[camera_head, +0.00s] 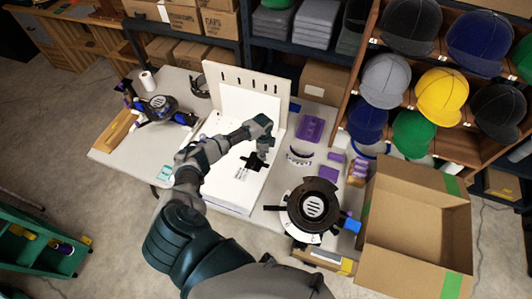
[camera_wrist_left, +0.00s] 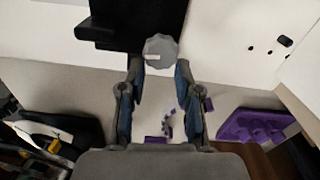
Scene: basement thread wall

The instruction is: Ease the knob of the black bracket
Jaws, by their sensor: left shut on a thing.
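The black bracket (camera_head: 250,163) sits on the white board in the middle of the table, partly hidden by my left gripper in the head view. In the left wrist view the black bracket (camera_wrist_left: 115,25) fills the top, with a round grey ridged knob (camera_wrist_left: 161,50) at its near end. A pale mark shows on the knob's face. My left gripper (camera_wrist_left: 160,68) has its two fingers on either side of the knob and is shut on it. In the head view the left gripper (camera_head: 264,149) hangs over the bracket. My right gripper is not in view.
A white upright panel with slots (camera_head: 245,95) stands behind the bracket. A round dark fixture (camera_head: 314,206) is at the table's front right, beside an open cardboard box (camera_head: 415,220). Purple parts (camera_head: 311,129) lie right of the board. A cap shelf (camera_head: 440,70) stands at the right.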

